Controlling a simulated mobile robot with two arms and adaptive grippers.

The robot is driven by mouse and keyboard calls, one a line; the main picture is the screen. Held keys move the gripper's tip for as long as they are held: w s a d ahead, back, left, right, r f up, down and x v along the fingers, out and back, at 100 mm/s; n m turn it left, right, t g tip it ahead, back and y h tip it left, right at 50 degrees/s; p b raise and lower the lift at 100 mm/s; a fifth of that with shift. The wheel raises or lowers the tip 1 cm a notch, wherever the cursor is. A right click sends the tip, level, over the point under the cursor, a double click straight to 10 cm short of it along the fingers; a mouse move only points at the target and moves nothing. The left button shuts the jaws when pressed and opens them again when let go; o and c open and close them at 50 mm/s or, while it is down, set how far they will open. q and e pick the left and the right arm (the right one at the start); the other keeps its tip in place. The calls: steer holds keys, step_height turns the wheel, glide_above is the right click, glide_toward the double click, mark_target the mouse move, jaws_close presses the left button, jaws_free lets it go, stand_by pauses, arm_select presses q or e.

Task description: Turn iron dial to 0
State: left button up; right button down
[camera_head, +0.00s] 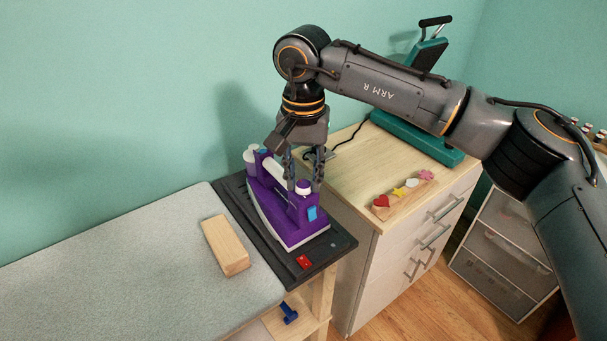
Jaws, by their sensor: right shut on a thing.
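The purple and white iron (283,220) rests on a dark stand (331,246) at the right end of the ironing board. My right gripper (303,184) comes down from above onto the top of the iron. Its fingers are closed around a part of the iron's top near the white knob. The dial (303,187) seems to be that white knob, partly hidden by the fingers. Its setting cannot be read at this size. My left gripper is not in view.
A wooden block (226,246) lies on the grey ironing board (130,275). A red switch (304,262) is on the stand's front. To the right, a wooden cabinet (365,225) holds a teal heat press (418,138) and a small board with colored shapes (403,195).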

mark_target(303, 184)
steer(key=c, duration=1)
jaws_free()
step_height(303, 184, up, 12)
